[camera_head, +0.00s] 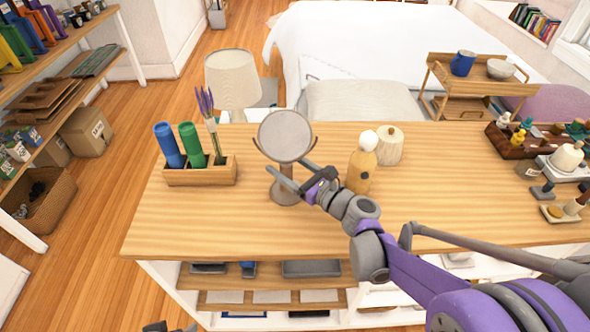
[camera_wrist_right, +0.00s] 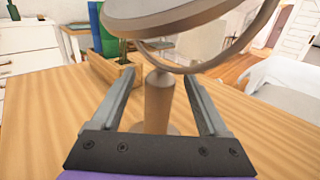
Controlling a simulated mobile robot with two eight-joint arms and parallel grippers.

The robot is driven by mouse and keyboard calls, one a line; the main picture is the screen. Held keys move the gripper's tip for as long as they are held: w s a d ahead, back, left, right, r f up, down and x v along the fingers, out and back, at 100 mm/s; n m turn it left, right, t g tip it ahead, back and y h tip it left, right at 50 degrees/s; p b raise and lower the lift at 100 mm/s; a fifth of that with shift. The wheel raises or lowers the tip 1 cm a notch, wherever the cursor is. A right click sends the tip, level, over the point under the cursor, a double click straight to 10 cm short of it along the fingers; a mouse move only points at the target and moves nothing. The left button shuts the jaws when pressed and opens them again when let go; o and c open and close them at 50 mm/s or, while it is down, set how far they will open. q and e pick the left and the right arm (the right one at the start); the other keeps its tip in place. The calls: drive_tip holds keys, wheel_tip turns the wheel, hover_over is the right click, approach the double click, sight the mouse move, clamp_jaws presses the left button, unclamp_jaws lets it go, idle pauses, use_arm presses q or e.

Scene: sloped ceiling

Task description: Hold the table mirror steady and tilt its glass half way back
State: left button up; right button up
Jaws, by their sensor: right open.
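The table mirror has a round glass (camera_head: 285,136) in a curved yoke, on a brown stem with a round base (camera_head: 285,192). It stands on the wooden counter, its glass seemingly near upright. My right gripper (camera_head: 286,167) reaches in from the right, open, at stem height below the glass. In the right wrist view the stem (camera_wrist_right: 158,105) stands between the two open fingers (camera_wrist_right: 157,72), with visible gaps at both sides. The disc's lower edge (camera_wrist_right: 165,22) and yoke are above the fingers. Small dark parts at the head view's bottom edge may be my left gripper (camera_head: 156,327); its jaws cannot be made out.
Left of the mirror is a wooden holder (camera_head: 200,177) with blue and green cylinders and lavender. A lamp (camera_head: 232,80) stands behind. Right are an amber bottle (camera_head: 361,170) and a lidded jar (camera_head: 389,146). The counter's front left (camera_head: 190,220) is clear.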

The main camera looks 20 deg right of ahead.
clamp_jaws()
idle(0.5)
